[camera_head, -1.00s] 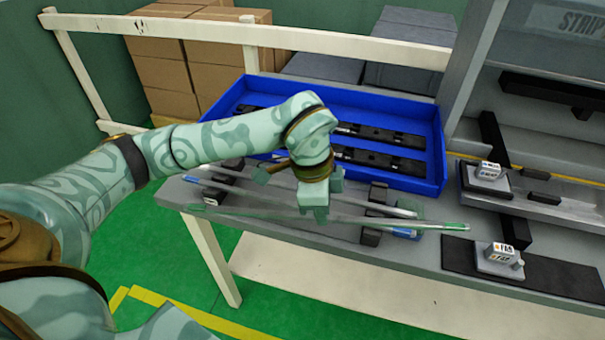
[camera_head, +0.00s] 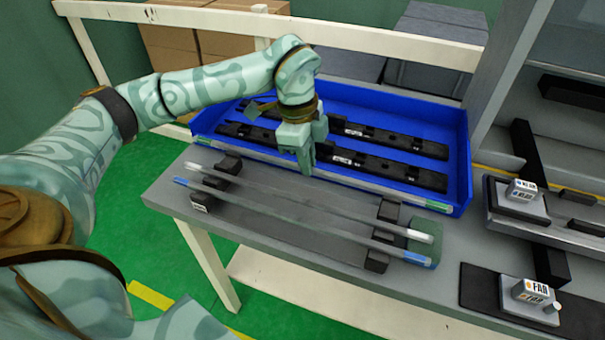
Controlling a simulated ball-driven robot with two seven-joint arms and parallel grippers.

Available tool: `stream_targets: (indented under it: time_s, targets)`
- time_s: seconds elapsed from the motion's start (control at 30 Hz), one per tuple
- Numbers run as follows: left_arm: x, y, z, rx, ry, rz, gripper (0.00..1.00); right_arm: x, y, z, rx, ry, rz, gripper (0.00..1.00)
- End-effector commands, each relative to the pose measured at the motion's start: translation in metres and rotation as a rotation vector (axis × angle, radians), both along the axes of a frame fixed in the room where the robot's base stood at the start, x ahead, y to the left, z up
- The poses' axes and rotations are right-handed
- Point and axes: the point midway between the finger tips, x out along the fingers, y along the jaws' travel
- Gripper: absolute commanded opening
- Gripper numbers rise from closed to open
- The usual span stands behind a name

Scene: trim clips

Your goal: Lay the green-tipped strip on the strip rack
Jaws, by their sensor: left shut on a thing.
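The green-tipped strip (camera_head: 400,194) is long, thin and clear grey, with green at both ends. My left gripper (camera_head: 306,168) is shut on it near its middle. The strip lines up with the front wall of the blue tray in the head view; I cannot tell its exact height. The strip rack has dark notched supports at its left (camera_head: 228,164) and right (camera_head: 388,211). A white-tipped strip (camera_head: 310,207) lies across the back of the rack, and a blue-tipped strip (camera_head: 290,219) lies in front of it. My right gripper is out of view.
The blue tray (camera_head: 457,160) behind the rack holds several black bars (camera_head: 395,172). A greenish block (camera_head: 422,236) is at the rack's right end. Black fixtures with white labelled blocks (camera_head: 527,292) stand at the right. A pale rail (camera_head: 380,48) runs behind the tray.

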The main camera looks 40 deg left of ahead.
Motion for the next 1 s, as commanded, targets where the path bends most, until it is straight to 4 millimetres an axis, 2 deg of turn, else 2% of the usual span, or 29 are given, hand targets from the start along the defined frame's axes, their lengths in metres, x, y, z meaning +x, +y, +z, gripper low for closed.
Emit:
stream_targets:
  time_s: [0.2,0.3,0.37,0.7,0.73,0.8,1.0]
  targets:
    - [0.004,0.017,-0.023,0.001,0.003,0.003,0.00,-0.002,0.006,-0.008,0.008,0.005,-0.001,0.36]
    - [0.003,0.017,-0.044,0.000,0.003,0.000,0.00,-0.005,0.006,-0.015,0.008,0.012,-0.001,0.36]
    - [0.003,0.017,-0.051,0.000,0.003,0.000,0.00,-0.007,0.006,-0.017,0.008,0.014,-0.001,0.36]
    - [0.004,0.017,-0.052,0.000,-0.001,0.000,0.00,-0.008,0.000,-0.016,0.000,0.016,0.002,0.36]
    - [0.004,0.016,-0.053,0.000,-0.002,0.000,0.15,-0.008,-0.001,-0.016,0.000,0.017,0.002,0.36]
    - [0.004,0.017,-0.052,0.000,-0.002,0.000,0.34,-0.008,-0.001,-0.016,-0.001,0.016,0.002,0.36]
    - [0.004,0.016,-0.052,0.000,-0.002,0.000,0.34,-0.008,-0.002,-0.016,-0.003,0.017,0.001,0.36]
